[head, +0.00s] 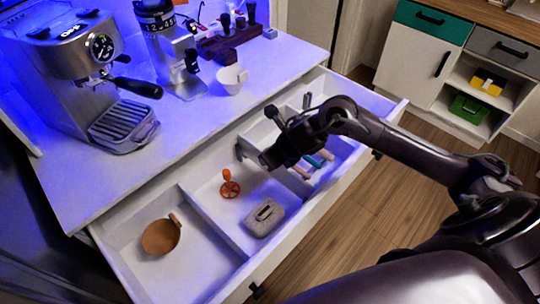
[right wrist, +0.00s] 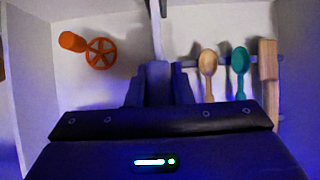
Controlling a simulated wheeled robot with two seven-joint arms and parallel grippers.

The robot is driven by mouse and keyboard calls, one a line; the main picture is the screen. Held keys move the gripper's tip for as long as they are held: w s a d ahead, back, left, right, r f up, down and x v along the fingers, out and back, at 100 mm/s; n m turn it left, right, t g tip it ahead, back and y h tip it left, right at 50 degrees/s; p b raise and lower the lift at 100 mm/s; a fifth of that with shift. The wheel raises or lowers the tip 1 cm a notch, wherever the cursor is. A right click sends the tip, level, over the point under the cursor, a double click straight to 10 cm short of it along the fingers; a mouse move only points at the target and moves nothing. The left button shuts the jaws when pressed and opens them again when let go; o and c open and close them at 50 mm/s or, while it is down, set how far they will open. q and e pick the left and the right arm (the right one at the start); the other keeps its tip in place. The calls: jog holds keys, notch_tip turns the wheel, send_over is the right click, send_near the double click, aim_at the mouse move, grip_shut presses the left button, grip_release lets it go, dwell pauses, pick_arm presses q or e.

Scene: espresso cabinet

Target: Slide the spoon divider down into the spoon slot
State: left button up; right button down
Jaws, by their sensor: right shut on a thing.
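My right gripper (right wrist: 158,88) is shut on the spoon divider (right wrist: 157,35), a thin pale panel seen almost edge-on in the right wrist view. In the head view my right gripper (head: 272,156) is over the open drawer (head: 182,185), and the arm hides most of the divider. Right of the divider lie a wooden spoon (right wrist: 208,66), a teal spoon (right wrist: 240,62) and a wooden-handled piece (right wrist: 268,70). A dark crosspiece (right wrist: 190,63) shows beside the divider; whether the divider touches the slot cannot be told. My left gripper is not in view.
An orange wheel-shaped tool (head: 230,189) and a grey block (head: 265,218) lie in the middle compartment. A brown round tool (head: 160,237) lies in the left one. An espresso machine (head: 85,60), a grinder (head: 170,50) and a white cup (head: 231,79) stand on the counter.

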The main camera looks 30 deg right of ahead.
aim_at(263, 168)
jog(key=shift+f+b, duration=1.65)
jog(key=shift+f, duration=0.1)
jog(key=c, duration=1.2)
grip_release()
jog(key=shift+r, duration=0.1)
jog(key=v, duration=0.7)
jog(key=shift+s+r, duration=0.2)
jog(key=shift+r, duration=0.15)
